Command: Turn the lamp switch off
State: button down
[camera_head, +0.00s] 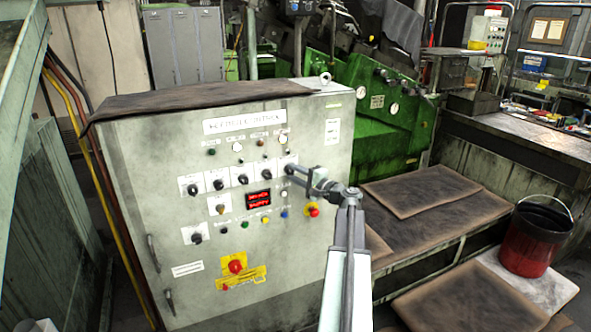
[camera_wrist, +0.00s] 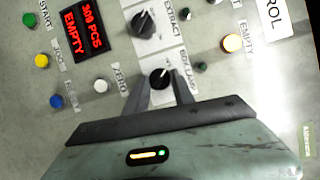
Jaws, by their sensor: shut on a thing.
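The lamp switch (camera_wrist: 160,78) is a black rotary knob with a white pointer line, beside a label that reads like "BOX LAMP" in the wrist view. My gripper (camera_wrist: 164,88) has one finger on each side of this knob and is shut on it. In the head view, my gripper (camera_head: 293,172) reaches the right end of the upper row of knobs on the grey control cabinet (camera_head: 300,260). The knob is mostly hidden there by the fingers.
The extract knob (camera_wrist: 142,24) sits close by. A red lit display (camera_head: 258,198) and coloured buttons lie below the knob row. A red bucket (camera_head: 535,245) stands at the right.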

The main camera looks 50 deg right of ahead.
jog(key=shift+d+n+p, duration=0.1)
jog(key=shift+n+p, duration=0.25)
jog(key=shift+n, duration=0.25)
jog(key=c, duration=1.1)
grip_release()
jog(key=s, duration=0.8)
